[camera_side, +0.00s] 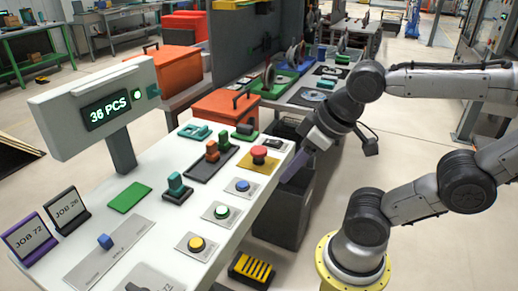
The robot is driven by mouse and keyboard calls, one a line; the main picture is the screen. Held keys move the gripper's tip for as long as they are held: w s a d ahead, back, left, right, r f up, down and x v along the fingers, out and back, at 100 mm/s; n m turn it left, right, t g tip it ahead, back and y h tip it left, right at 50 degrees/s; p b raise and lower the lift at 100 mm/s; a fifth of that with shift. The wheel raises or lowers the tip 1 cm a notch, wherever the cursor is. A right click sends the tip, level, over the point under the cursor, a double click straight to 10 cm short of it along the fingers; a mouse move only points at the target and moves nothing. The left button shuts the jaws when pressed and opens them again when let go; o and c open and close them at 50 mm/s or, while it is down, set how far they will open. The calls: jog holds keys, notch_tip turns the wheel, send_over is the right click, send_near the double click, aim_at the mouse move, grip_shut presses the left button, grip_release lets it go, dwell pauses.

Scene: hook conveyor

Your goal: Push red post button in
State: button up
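A red mushroom-shaped button (259,153) stands up from a yellow plate near the right edge of the white console top (150,215). It looks upright, with its cap raised above the plate. My gripper (291,180) hangs just right of the button, at the console's right edge, pointing down and to the left. A gap shows between it and the red cap. The fingers are seen edge-on and dark, so I cannot tell whether they are open or shut. Nothing is visibly held.
A display (107,108) reads 36 PCS. A dark bin (285,215) stands below the right edge.

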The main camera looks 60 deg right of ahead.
jog(key=shift+s+m, duration=0.2)
jog(key=shift+m, duration=0.4)
jog(key=c, duration=0.5)
jog(key=w+r+m, duration=0.1)
jog(key=r+m, duration=0.1)
jog(key=w+d+r+m, duration=0.1)
jog(key=w+r+m, duration=0.1)
jog(key=w+r+m+g, duration=0.1)
jog(key=r+m, duration=0.1)
jog(key=shift+w+d+r, duration=0.2)
jog(key=shift+w+d, duration=0.05)
jog(key=shift+d, duration=0.05)
grip_shut()
jog(key=w+d+r+m+g, duration=0.2)
jog(key=w+d+m+g, duration=0.1)
jog(key=w+d+m, duration=0.8)
jog(key=w+d+f+g, duration=0.1)
jog(key=w+d+f, duration=0.1)
jog(key=d+f, duration=0.3)
jog(key=shift+w+d+g, duration=0.2)
jog(key=shift+d+g, duration=0.1)
jog(key=shift+d, duration=1.45)
jog(key=shift+f, duration=0.1)
